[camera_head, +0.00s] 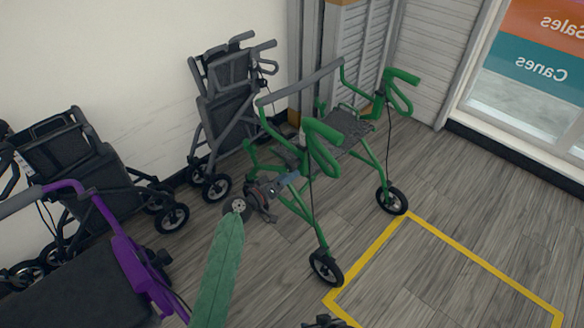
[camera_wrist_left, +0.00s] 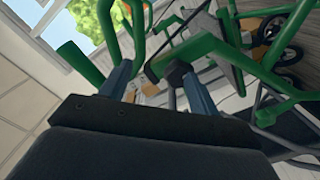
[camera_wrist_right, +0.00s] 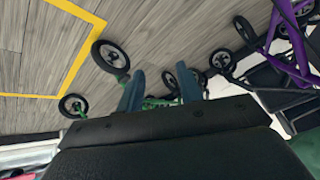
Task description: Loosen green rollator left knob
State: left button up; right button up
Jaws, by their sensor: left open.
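The green rollator (camera_head: 320,150) stands unfolded in the middle of the head view, with grey and green bars. My left gripper (camera_head: 291,180) is at its near left side, by the frame below the seat. In the left wrist view my left gripper (camera_wrist_left: 156,78) is open, its fingers apart among green frame bars. A dark knob (camera_wrist_left: 178,72) shows close to the right-hand finger; I cannot tell whether they touch. In the head view the knob is hidden. My right gripper (camera_head: 325,321) is at the bottom edge; in the right wrist view its fingers (camera_wrist_right: 160,80) are apart and hold nothing.
A purple rollator (camera_head: 125,245) stands at the lower left. A black rollator (camera_head: 65,150) and a grey folded one (camera_head: 228,100) are along the wall. A yellow floor line (camera_head: 455,245) marks clear floor at the right.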

aim_at(288, 168)
pick_arm(q)
jog(key=a+m, duration=0.1)
jog(key=w+a+f+m, duration=0.1)
jog(key=m, duration=0.1)
jog(key=a+m+b, duration=0.1)
jog(key=m, duration=0.1)
jog(key=shift+w+a+f+t, duration=0.15)
jog(key=shift+w+a+t, duration=0.05)
jog(key=shift+w+t, duration=0.1)
pick_arm(e)
notch_tip(288, 168, down, 5)
pick_arm(q)
jog(key=shift+w+d, duration=0.3)
jog(key=shift+p+x, duration=0.7)
jog(key=shift+x, duration=2.7)
pick_arm(e)
notch_tip(288, 168, up, 7)
jog(key=shift+a, duration=0.25)
